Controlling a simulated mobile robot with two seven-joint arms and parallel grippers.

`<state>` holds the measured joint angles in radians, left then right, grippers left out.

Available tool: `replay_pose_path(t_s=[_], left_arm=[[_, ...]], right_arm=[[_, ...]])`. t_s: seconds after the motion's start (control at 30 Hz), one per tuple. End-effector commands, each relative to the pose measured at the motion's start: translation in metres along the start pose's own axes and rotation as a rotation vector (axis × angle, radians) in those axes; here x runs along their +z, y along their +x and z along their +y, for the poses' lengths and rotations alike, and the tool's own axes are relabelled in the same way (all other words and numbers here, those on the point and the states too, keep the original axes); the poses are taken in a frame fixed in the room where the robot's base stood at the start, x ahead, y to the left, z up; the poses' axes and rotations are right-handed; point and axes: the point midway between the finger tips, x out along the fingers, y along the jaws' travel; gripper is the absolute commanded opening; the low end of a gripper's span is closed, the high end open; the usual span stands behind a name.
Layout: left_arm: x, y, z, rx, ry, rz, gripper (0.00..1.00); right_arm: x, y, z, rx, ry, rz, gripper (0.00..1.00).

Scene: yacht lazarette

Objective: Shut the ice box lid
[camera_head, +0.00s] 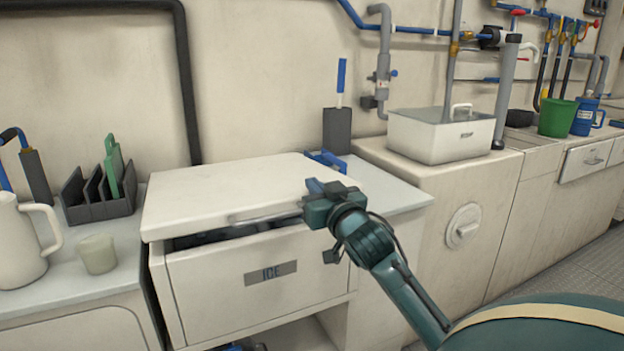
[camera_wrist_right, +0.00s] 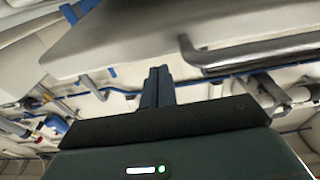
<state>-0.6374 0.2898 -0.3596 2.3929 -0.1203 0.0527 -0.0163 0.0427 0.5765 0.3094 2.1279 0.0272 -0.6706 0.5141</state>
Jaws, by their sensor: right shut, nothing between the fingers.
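The ice box (camera_head: 262,284) is a white chest with a dark "ICE" label on its front. Its white lid (camera_head: 235,188) is tilted slightly, with a dark gap between its front edge and the box. A grey bar handle (camera_head: 262,215) runs along the lid's front edge. My right gripper (camera_head: 314,187) is shut and empty at the lid's front right corner; whether it touches the lid I cannot tell. In the right wrist view its closed fingers (camera_wrist_right: 158,86) point up beside the lid's underside (camera_wrist_right: 150,38), with the handle (camera_wrist_right: 250,52) to the right. My left gripper is out of view.
A lidded white bin (camera_head: 440,135) and a green bucket (camera_head: 557,118) stand to the right. The lid's top is clear.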

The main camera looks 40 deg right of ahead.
Motion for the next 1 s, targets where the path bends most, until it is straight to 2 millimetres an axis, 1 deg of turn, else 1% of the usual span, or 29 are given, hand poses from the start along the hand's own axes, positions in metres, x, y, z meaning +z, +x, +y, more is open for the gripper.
replay_pose_path(t_s=[0.03,0.2,0.3,0.5,0.63,1.0], left_arm=[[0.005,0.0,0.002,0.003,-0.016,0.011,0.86],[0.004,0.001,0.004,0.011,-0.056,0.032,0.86],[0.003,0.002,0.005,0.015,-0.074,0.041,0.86],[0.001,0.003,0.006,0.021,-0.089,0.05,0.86],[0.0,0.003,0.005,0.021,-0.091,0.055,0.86],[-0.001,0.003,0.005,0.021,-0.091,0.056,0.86]], right_arm=[[0.017,-0.004,0.0,0.001,0.002,-0.002,0.0],[0.043,-0.011,0.0,0.0,0.001,-0.003,0.0],[0.054,-0.014,0.0,0.0,0.001,-0.002,0.0],[0.067,-0.016,0.0,0.001,0.001,-0.006,0.0],[0.072,-0.017,0.0,0.001,0.002,-0.015,0.0],[0.075,-0.016,-0.002,-0.002,0.007,-0.023,0.0]])
